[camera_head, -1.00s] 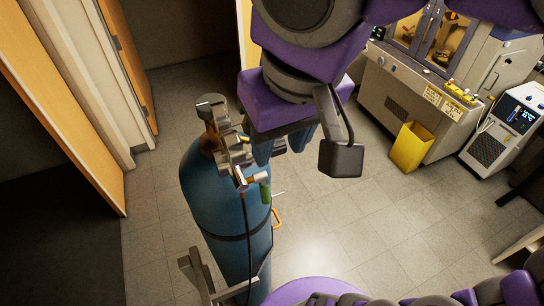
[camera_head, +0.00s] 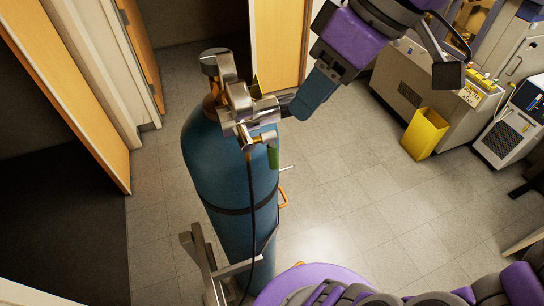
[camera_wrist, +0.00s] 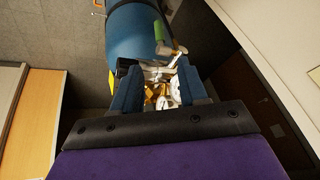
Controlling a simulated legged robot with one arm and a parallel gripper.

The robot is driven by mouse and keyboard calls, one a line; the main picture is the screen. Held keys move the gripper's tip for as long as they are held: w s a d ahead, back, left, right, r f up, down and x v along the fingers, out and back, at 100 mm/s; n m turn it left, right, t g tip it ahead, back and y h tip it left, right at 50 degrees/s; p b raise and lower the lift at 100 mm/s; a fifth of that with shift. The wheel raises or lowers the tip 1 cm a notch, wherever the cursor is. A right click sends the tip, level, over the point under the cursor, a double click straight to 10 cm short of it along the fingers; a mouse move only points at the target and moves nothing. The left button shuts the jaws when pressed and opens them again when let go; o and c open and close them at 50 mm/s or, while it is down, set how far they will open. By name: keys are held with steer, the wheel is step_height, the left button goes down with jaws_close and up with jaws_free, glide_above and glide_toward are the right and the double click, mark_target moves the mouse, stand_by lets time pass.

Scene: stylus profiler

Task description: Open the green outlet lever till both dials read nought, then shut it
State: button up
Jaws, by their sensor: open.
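The blue gas cylinder (camera_head: 228,165) stands upright at centre left in the head view, with a metal regulator (camera_head: 240,108) on top. The green outlet lever (camera_head: 273,155) hangs on the regulator's right side, and it also shows in the wrist view (camera_wrist: 160,34). The dial faces cannot be read in either view. My gripper (camera_head: 303,108) is to the right of the regulator, its blue fingers close to the regulator's right end. In the wrist view the two blue fingers (camera_wrist: 158,88) are apart, with metal regulator parts seen between them. Contact cannot be told.
A metal bracket (camera_head: 200,262) stands at the cylinder's lower left. A yellow bin (camera_head: 425,133), a beige machine (camera_head: 400,95) and a white unit with a screen (camera_head: 512,125) stand at the right. Tiled floor (camera_head: 345,190) between is clear. A wooden door (camera_head: 62,90) is at the left.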

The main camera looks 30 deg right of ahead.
mark_target(275, 147)
steer(key=b+x, duration=0.6)
steer(key=x, duration=0.8)
jaws_close()
